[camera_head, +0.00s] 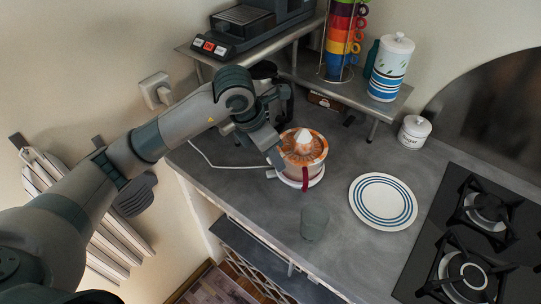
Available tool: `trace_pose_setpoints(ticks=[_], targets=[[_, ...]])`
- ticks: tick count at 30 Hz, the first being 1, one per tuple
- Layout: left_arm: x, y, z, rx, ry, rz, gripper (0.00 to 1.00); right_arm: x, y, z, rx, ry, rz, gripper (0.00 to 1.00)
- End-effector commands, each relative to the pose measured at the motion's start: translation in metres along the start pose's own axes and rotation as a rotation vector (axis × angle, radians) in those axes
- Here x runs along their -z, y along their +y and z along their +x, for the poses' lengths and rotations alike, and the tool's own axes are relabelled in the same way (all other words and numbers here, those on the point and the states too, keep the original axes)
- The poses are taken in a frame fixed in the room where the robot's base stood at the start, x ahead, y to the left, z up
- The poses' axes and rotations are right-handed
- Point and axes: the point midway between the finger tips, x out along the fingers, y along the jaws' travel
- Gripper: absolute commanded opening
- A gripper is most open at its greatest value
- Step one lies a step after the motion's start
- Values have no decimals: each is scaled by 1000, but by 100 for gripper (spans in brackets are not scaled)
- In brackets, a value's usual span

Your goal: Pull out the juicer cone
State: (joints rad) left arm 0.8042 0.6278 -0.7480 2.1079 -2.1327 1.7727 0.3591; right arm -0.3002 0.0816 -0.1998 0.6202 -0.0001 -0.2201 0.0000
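The juicer (313,172) stands on the grey counter, with an orange-patterned bowl and a white base. Its pale cone (303,136) points up from the middle of the bowl. A dark red strip, perhaps a handle, shows at the front of the juicer. My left gripper (277,163) reaches in from the left and points down beside the juicer's left edge. I cannot tell whether it touches the juicer. Its fingers are too small and partly hidden to show whether they are open. My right gripper is not in view.
A clear glass (314,224) stands in front of the juicer, near the counter's front edge. A striped plate (383,201) lies to the right, before the gas stove (450,240). A raised shelf (345,88) and a white canister (414,131) stand behind. A white cord runs left.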

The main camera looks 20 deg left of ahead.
Motion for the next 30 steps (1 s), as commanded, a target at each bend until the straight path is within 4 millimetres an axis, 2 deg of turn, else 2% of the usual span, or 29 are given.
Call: trace_pose_setpoints(ticks=[30], targets=[[0,0,0,0,0,1,34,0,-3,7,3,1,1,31]])
